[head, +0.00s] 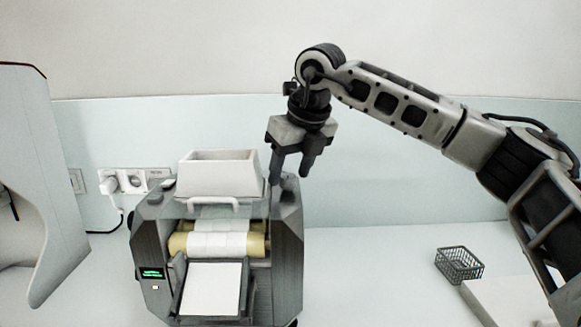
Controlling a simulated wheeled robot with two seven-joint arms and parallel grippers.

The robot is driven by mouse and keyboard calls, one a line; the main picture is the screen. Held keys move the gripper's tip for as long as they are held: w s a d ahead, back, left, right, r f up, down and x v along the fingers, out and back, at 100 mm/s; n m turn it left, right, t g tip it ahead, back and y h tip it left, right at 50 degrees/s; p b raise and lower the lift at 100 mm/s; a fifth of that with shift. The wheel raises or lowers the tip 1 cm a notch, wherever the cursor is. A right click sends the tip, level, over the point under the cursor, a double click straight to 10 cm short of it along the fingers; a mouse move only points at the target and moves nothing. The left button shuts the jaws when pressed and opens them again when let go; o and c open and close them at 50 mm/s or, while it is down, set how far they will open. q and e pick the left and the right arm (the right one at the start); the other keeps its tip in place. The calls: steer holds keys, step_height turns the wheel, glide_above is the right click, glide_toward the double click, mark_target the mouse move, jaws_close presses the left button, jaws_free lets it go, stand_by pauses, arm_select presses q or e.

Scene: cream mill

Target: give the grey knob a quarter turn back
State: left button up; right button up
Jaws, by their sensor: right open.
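The cream mill (287,255) stands on the counter, with a white hopper (220,178) on top and pale rollers (218,244) in front. A small grey piece on its top right corner looks like the grey knob (290,183); it is small and partly hard to make out. My right gripper (291,174) points down over that corner, its fingers apart. The left finger reaches lower in the picture, beside the knob. I cannot tell whether either finger touches it. My left gripper is not in view.
A dark wire basket (459,264) and a pale flat block (508,303) are on the counter at right. Sockets with a plugged white cable (112,187) are on the wall behind. A large white panel (30,190) stands at left.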

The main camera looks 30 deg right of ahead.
steer(key=shift+w+f, duration=0.15)
steer(key=shift+f, duration=0.15)
steer(key=c, duration=1)
steer(key=shift+o, duration=0.2)
